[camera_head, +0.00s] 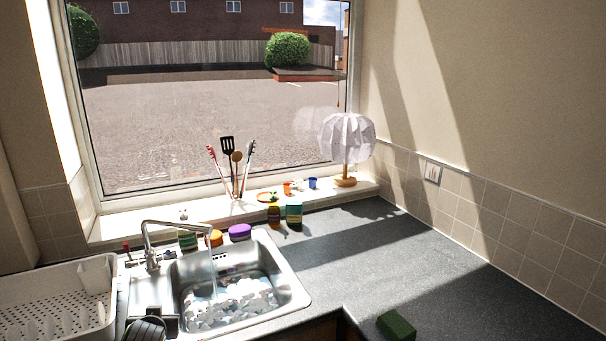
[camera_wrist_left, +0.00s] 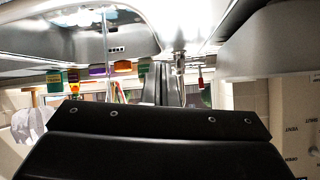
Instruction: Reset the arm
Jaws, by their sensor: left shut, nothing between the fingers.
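My left gripper (camera_wrist_left: 160,118) shows in the left wrist view as a broad black block with small screws across the lower half. It is shut with nothing in it. That view is upside down, with the sink (camera_wrist_left: 85,38) at the top. In the head view a dark, ribbed part (camera_head: 147,329) is at the bottom edge, left of the sink's front; I cannot tell if it is part of my left arm. My right gripper is in neither view.
The sink (camera_head: 296,289) has a tap (camera_head: 146,235) with running water. A white dish rack (camera_head: 102,320) stands left. Jars (camera_head: 294,214), a utensil holder and a lamp (camera_head: 347,140) are along the window. A green block (camera_head: 397,326) lies front right. The right counter (camera_head: 440,270) is mostly clear.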

